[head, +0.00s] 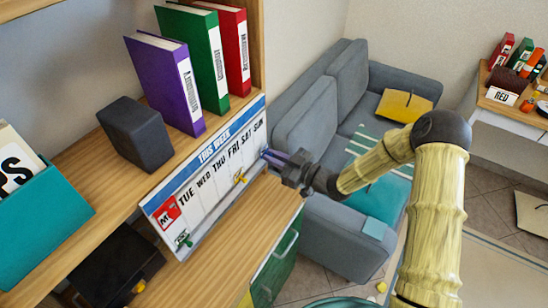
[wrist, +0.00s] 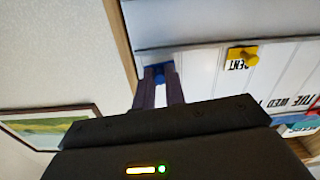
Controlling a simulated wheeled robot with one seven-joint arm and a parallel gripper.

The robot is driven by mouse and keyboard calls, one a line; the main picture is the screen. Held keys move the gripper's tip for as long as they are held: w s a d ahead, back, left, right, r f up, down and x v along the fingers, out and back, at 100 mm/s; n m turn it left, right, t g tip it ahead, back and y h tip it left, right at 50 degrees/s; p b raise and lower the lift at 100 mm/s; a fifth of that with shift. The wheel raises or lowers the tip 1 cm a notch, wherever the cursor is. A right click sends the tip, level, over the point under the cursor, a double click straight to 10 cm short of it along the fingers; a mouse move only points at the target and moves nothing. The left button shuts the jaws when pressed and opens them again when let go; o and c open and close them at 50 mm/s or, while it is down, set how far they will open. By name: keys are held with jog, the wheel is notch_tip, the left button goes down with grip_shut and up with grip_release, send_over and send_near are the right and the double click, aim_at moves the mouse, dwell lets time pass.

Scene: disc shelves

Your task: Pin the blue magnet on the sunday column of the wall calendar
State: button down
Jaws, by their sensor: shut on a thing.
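The wall calendar (head: 212,190) is a white board headed THIS WEEK, with day columns ending in SUN at its right end. It also shows inverted in the wrist view (wrist: 200,85). My gripper (head: 268,155) is at the calendar's right end, in front of or beside the sunday column. In the wrist view its purple fingers (wrist: 158,80) are shut on the blue magnet (wrist: 157,70), at the board's edge area. I cannot tell whether the magnet touches the board. The fingers hide the magnet in the head view.
A yellow magnet (head: 240,177) pins a note on the calendar, and a green one (head: 184,240) is lower left. Purple (head: 168,85), green and red binders and a dark box (head: 135,133) stand on the shelf above. A grey sofa (head: 335,215) is to the right.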

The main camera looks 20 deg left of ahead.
jog(key=shift+w+a, duration=0.2)
jog(key=shift+a, duration=0.3)
dwell(0.9)
jog(key=c, duration=1.4)
grip_release()
jog(key=b+v, duration=0.3)
jog(key=v, duration=1.4)
jog(key=shift+d, duration=0.2)
